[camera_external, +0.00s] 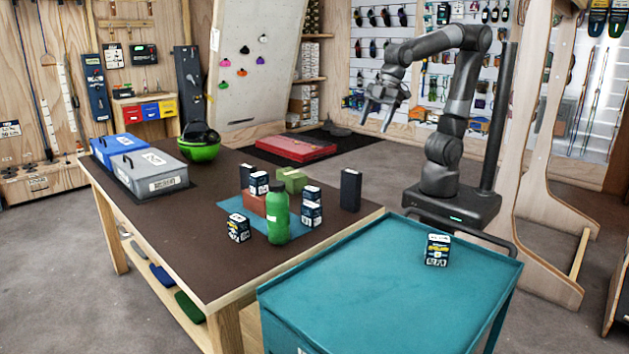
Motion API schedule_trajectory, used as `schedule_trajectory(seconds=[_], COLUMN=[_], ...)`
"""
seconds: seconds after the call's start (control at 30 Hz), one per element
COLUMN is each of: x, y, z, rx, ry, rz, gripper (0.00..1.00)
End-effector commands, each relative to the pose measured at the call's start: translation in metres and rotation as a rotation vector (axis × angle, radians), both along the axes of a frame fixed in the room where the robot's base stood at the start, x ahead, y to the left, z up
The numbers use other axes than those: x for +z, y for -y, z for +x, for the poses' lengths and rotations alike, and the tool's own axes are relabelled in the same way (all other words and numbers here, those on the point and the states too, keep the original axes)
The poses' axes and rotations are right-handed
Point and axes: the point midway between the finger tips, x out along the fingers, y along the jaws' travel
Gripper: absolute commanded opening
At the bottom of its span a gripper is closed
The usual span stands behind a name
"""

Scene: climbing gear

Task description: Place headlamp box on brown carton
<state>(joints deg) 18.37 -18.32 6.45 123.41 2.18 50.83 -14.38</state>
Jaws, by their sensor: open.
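Several small dark-blue and white printed boxes look like headlamp boxes. One headlamp box (437,250) stands alone on the teal cart at the front right. Others are on the dark table: one at the mat's front left (238,228), a stacked pair (311,207) right of the green bottle, and one (259,184) that appears to rest on a reddish-brown carton (252,204). This carton is partly hidden by the bottle. My gripper (376,119) is open and empty, raised beyond the table, apart from all the boxes.
A green bottle (278,213) stands at the blue mat (230,204). An olive-green box (293,180) and a tall black box (350,190) stand behind. Grey and blue cases and a green helmet (199,147) fill the table's far left. The teal cart top (370,290) is mostly clear.

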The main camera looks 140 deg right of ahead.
Motion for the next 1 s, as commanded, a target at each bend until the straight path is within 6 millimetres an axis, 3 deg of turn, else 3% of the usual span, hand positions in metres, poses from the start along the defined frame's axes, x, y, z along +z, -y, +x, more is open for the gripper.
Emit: schedule_trajectory(seconds=[0.03, 0.2, 0.4, 0.6, 1.0], x=[0.001, -0.009, -0.027, -0.036, -0.036], y=[-0.014, -0.046, -0.065, -0.071, -0.071], z=[-0.019, -0.075, -0.123, -0.14, -0.14], rx=[0.006, 0.002, 0.001, -0.001, -0.002], ry=[0.014, 0.049, 0.077, 0.084, 0.084], rz=[0.003, 0.035, 0.078, 0.099, 0.1], gripper=[0.63, 0.63, 0.63, 0.63, 0.63])
